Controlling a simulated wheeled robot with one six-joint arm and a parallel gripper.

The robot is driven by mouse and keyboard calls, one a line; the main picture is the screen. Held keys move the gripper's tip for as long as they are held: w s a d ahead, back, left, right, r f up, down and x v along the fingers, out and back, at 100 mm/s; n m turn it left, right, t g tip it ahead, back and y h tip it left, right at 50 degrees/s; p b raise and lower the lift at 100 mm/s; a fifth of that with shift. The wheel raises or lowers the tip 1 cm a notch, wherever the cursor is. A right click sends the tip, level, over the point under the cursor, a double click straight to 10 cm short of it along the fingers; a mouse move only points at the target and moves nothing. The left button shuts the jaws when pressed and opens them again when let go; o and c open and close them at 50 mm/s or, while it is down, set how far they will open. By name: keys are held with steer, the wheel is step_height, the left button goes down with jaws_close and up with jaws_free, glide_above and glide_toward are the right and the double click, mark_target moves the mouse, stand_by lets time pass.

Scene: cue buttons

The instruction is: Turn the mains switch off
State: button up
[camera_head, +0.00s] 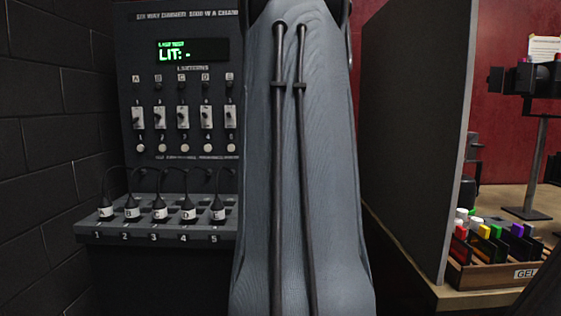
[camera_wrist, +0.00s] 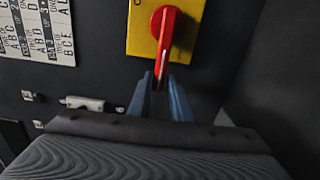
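The mains switch is a red rotary handle (camera_wrist: 163,40) on a yellow plate (camera_wrist: 143,36), at the top of the wrist view. The handle stands close to upright, its narrow end pointing down. My gripper (camera_wrist: 160,80) is just below, with its two blue-grey fingers apart and the handle's lower end showing between their tips. I cannot tell whether the fingers press on the handle. In the head view my arm covers the middle, and neither the switch nor the gripper shows.
A dark panel has a green display (camera_head: 187,50) and a row of toggles (camera_head: 183,117). Below, several black plugs sit on a numbered ledge (camera_head: 160,232). A grey partition (camera_head: 415,120) stands right of my arm. A wooden tray (camera_head: 490,274) of coloured pieces is beyond. A printed chart (camera_wrist: 38,30) is left of the switch.

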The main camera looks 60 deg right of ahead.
steer(key=shift+o, duration=1.4)
steer(key=b+v, duration=0.1)
steer(key=v, duration=0.6)
steer(key=shift+s+a, duration=0.2)
steer(key=shift+a, duration=0.15)
